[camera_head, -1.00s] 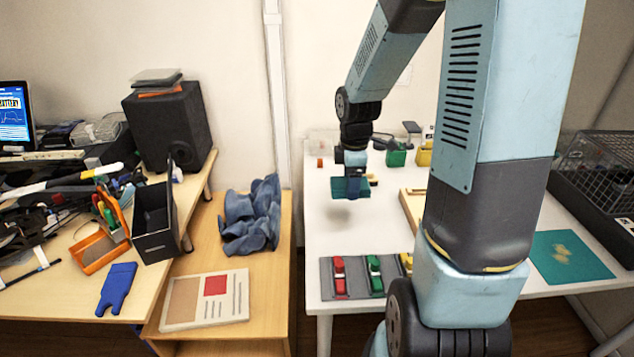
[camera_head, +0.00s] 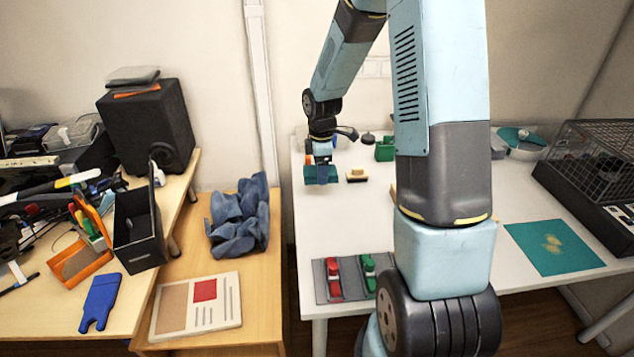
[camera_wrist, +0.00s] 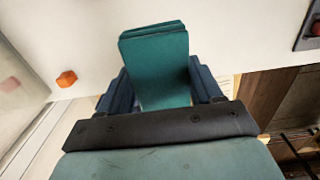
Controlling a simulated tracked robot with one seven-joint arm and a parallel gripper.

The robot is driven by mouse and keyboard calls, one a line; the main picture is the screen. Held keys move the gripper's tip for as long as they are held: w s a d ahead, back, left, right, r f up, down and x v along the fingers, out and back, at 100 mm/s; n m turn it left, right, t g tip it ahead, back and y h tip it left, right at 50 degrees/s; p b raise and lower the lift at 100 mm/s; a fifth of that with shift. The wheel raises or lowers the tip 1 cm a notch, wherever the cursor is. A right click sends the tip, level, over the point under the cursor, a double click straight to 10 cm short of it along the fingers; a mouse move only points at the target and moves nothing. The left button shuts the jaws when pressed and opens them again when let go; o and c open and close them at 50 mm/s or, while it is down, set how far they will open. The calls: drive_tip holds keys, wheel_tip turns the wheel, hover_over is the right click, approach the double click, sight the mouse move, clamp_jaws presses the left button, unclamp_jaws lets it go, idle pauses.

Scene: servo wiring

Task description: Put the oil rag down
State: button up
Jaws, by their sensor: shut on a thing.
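The oil rag, a folded teal cloth (camera_wrist: 158,65), is between my gripper's two dark blue fingers (camera_wrist: 160,85) in the wrist view. My gripper (camera_head: 321,173) is shut on it. In the head view my gripper and the teal cloth are over the back left part of the white table (camera_head: 345,222). I cannot tell whether the cloth touches the table top.
A small brush (camera_head: 357,175) lies just right of my gripper, with a green container (camera_head: 385,150) behind it. A grey tray (camera_head: 350,294) with red and green items is at the front. A teal mat (camera_head: 552,248) lies at right. The table's middle left is clear.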

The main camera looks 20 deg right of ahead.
sight(317, 190)
drive_tip(key=w+f, duration=0.1)
drive_tip(key=f, duration=0.1)
drive_tip(key=w+f, duration=0.2)
drive_tip(key=shift+w+a, duration=0.1)
drive_tip(key=shift+a, duration=0.05)
wheel_tip(317, 190, down, 3)
drive_tip(key=shift+w+f, duration=0.1)
drive_tip(key=shift+w, duration=0.05)
drive_tip(key=o, duration=1.1)
